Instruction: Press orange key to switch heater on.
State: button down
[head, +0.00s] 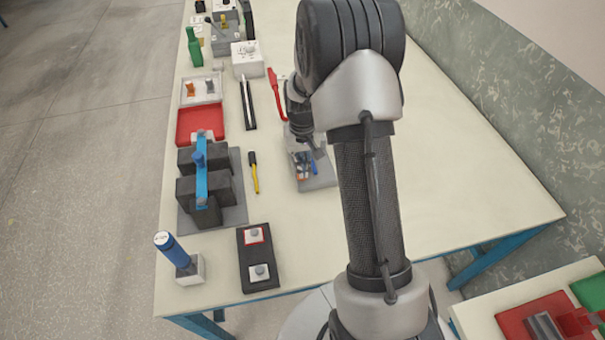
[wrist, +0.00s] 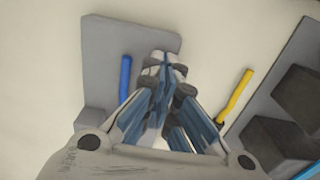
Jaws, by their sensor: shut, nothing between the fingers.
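A light grey panel (head: 322,183) lies on the table beside my forearm, and it fills the upper left middle of the wrist view (wrist: 104,45). A blue key (wrist: 125,75) stands on its left part in the wrist view; it shows as a small blue bar in the head view (head: 314,168). My gripper (wrist: 162,60) is shut and empty, with its fingertips over the panel, right of the blue key. Whether they touch the panel, I cannot tell.
A yellow-handled tool (head: 254,172) lies left of the panel, with dark blocks under a blue bar (head: 201,180) beyond it. A black box with two buttons (head: 258,270) and a blue cylinder (head: 171,249) stand at the near edge. A red-handled tool (head: 275,92) lies behind.

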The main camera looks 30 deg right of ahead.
jog(key=shift+f+b, duration=0.4)
jog(key=shift+f, duration=0.3)
notch_tip(320, 180, up, 6)
jog(key=p, duration=0.4)
jog(key=shift+r+p, duration=0.1)
jog(key=shift+p, duration=0.3)
jog(key=w+a, duration=0.2)
jog(key=a, duration=0.7)
jog(key=shift+w+a, duration=0.3)
jog(key=shift+w, duration=0.1)
